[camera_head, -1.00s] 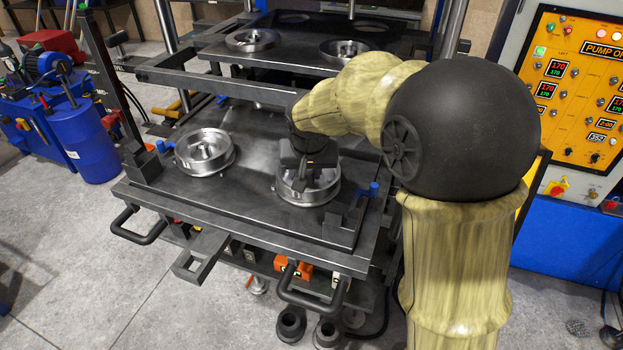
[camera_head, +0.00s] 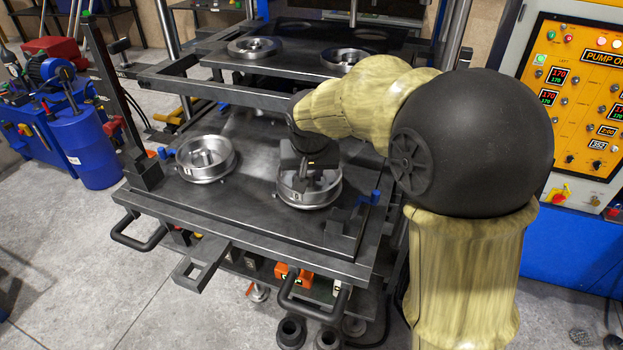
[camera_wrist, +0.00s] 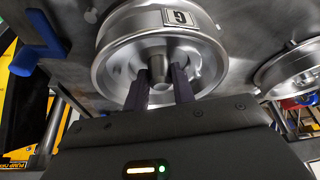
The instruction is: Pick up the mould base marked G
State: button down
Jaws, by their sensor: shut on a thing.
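The mould base marked G (camera_head: 322,199) is a round silver metal ring with a flange and a central post, at the right of the press's dark lower plate (camera_head: 235,215). In the wrist view, its white G label (camera_wrist: 180,17) shows on the rim of the base (camera_wrist: 120,43). My gripper (camera_wrist: 159,75) reaches down into the ring, with its two dark fingers shut on the central post. In the head view my gripper (camera_head: 304,180) is over the same base. I cannot tell whether the base is clear of the plate.
A second mould base (camera_head: 206,170) sits on the left of the lower plate and shows in the wrist view (camera_wrist: 290,66). Blue pegs (camera_head: 375,196) and a dark bracket (camera_head: 340,230) stand near the right edge. Two mould parts (camera_head: 254,47) rest on the upper plate.

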notch_tip(320, 180, up, 27)
jog(key=shift+b, duration=0.4)
jog(key=shift+f, duration=0.1)
jog(key=shift+w, duration=0.1)
dwell(0.5)
